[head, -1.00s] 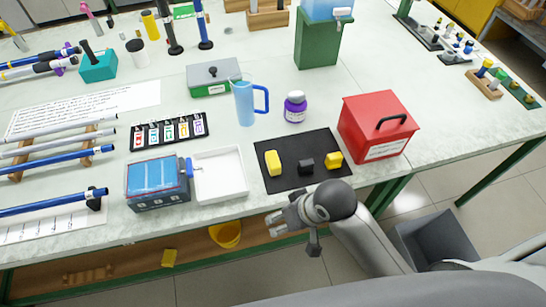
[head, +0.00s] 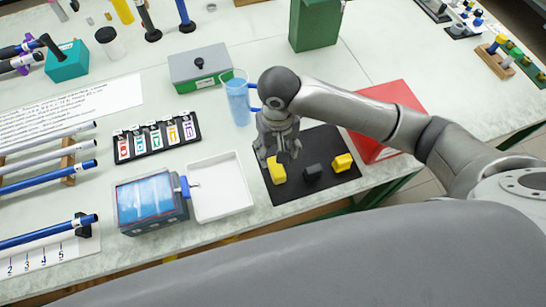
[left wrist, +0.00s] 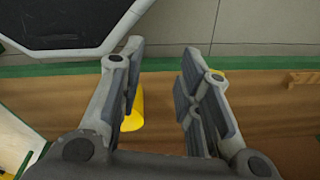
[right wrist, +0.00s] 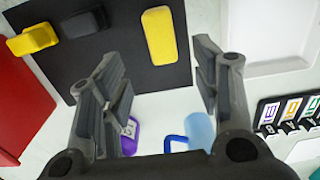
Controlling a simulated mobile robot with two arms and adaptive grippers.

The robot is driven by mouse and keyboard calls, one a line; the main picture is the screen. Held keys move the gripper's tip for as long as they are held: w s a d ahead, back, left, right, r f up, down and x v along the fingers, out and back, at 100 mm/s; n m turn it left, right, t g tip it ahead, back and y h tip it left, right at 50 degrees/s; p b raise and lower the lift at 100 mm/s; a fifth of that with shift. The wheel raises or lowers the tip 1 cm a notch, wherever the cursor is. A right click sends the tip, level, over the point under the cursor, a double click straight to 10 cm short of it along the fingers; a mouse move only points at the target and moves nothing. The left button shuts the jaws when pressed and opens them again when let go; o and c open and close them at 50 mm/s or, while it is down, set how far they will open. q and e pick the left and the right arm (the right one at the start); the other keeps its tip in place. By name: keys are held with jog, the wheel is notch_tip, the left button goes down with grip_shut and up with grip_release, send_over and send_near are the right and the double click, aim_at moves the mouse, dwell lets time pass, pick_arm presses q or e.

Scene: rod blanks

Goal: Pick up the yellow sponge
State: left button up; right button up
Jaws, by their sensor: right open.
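A long rounded yellow block, which looks like the yellow sponge (head: 277,171), lies on the black mat (head: 318,187) near its left edge. It also shows whole in the right wrist view (right wrist: 159,34). My right gripper (head: 277,161) hangs pointing down over the mat, close to the sponge. In the right wrist view my right gripper (right wrist: 165,75) has its fingers spread, with nothing between them, and the sponge lies beyond the fingertips. My left gripper (left wrist: 160,55) is open and empty in the left wrist view, facing the bench's lower shelf and the floor.
A dark block (head: 312,173) and a smaller yellow block (head: 343,162) lie on the mat, right of the sponge. A red box (head: 392,97) stands behind my right arm. A white tray (head: 218,214) is left of the mat, a blue jug (head: 237,100) behind it.

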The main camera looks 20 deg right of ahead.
aim_at(276, 167)
jog(key=f, duration=0.1)
jog(key=s+f, duration=0.1)
jog(key=f, duration=0.1)
jog(key=shift+s+f, duration=0.1)
jog(key=shift+f, duration=0.45)
jog(key=f, duration=0.2)
jog(key=f+p, duration=0.1)
jog(key=f, duration=0.1)
jog(key=shift+w+a+f, duration=0.1)
jog(key=shift+w+f, duration=0.05)
jog(key=shift+w, duration=0.05)
jog(key=shift+f, duration=0.45)
jog(key=c, duration=0.9)
jog(key=shift+c, duration=0.2)
jog(key=shift+w+r, duration=0.1)
jog(key=shift+r, duration=0.6)
pick_arm(q)
jog(key=shift+g, duration=0.3)
jog(key=s, duration=0.4)
jog(key=shift+s+a+b, duration=0.1)
jog(key=shift+s+b, duration=0.2)
jog(key=shift+b, duration=0.05)
pick_arm(e)
jog(key=s+r, duration=1.1)
jog(key=s, duration=0.3)
jog(key=shift+r, duration=0.3)
